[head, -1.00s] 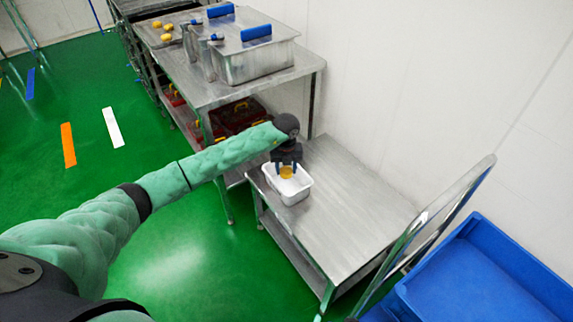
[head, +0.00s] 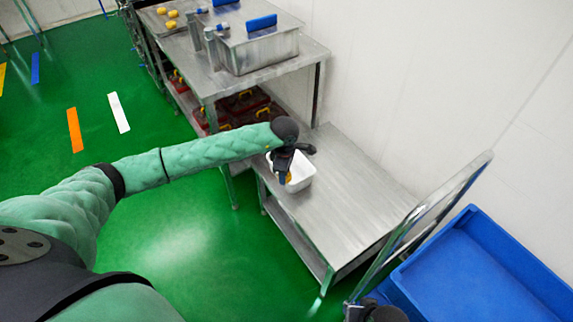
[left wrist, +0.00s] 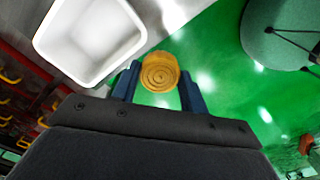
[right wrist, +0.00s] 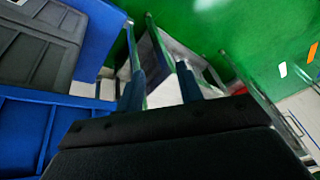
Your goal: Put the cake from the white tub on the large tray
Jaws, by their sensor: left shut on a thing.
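My left gripper (head: 284,178) is shut on a round yellow-brown cake (left wrist: 160,72) with a spiral top; the cake also shows in the head view (head: 288,177). The gripper holds it at the near left side of the white tub (head: 301,181), in front of it in the head view. In the left wrist view the tub (left wrist: 92,42) looks empty and the cake is apart from it, over green floor. A tray (head: 158,24) with yellow cakes is at the far left on the upper table. My right gripper (right wrist: 160,75) is open, with nothing visible between its fingers.
The tub stands on a low steel table (head: 350,200), mostly bare to its right. A taller steel table (head: 225,85) behind carries lidded steel containers (head: 258,48). A blue bin (head: 480,270) and a metal rail (head: 430,220) are at the right.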

